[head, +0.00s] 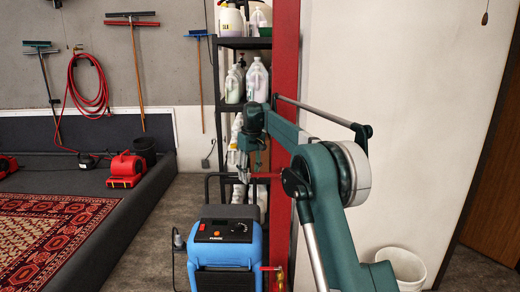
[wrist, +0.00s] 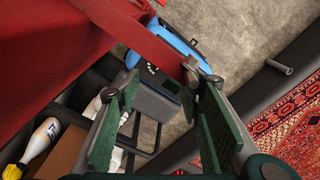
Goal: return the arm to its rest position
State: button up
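My teal arm reaches from the lower right toward the black shelf in the head view. My gripper (head: 243,172) is at its end, beside the red post and above the blue machine. In the wrist view the two dark green fingers of my gripper (wrist: 172,82) stand wide apart with nothing held between them. A red bar (wrist: 135,32) with a metal knob at its end (wrist: 191,66) reaches across just beyond the fingertips, close to the right one; I cannot tell whether they touch. The same red bar (head: 266,175) shows beside the gripper in the head view.
A blue machine (head: 226,240) stands below the gripper. A red post (head: 282,60) and a shelf of bottles (head: 232,44) are close by. A white bin (head: 403,266) stands at right. A patterned rug (head: 45,230) lies left, with grey floor (head: 160,215) clear between.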

jog(key=s+d+r+m+t+p, duration=0.1)
jog(key=s+d+r, duration=0.3)
jog(key=s+r, duration=0.35)
jog(key=s+d+r, duration=0.4)
jog(key=s+r, duration=0.2)
jog(key=s, duration=0.2)
jog(key=s+d+r+m+t+p, duration=0.1)
jog(key=s+d+r, duration=0.2)
jog(key=s, duration=0.6)
jog(key=s+d+r+m, duration=0.15)
jog(key=s+d, duration=0.25)
jog(key=s, duration=0.6)
jog(key=s+d+f+m+t+p, duration=0.1)
jog(key=s+d+f, duration=0.3)
jog(key=s, duration=0.6)
jog(key=s+d+f+m+t+p, duration=0.1)
jog(key=s+d+f+t, duration=0.1)
jog(key=s+f, duration=0.4)
jog(key=s+d+f+m+t+p, duration=0.1)
jog(key=s+d+f, duration=0.4)
jog(key=s, duration=0.9)
jog(key=shift+s+d+f+m+t+h+p, duration=0.2)
jog(key=shift+s+d+m+t+h+p, duration=0.15)
jog(key=shift+p, duration=0.25)
jog(key=shift+c, duration=0.7)
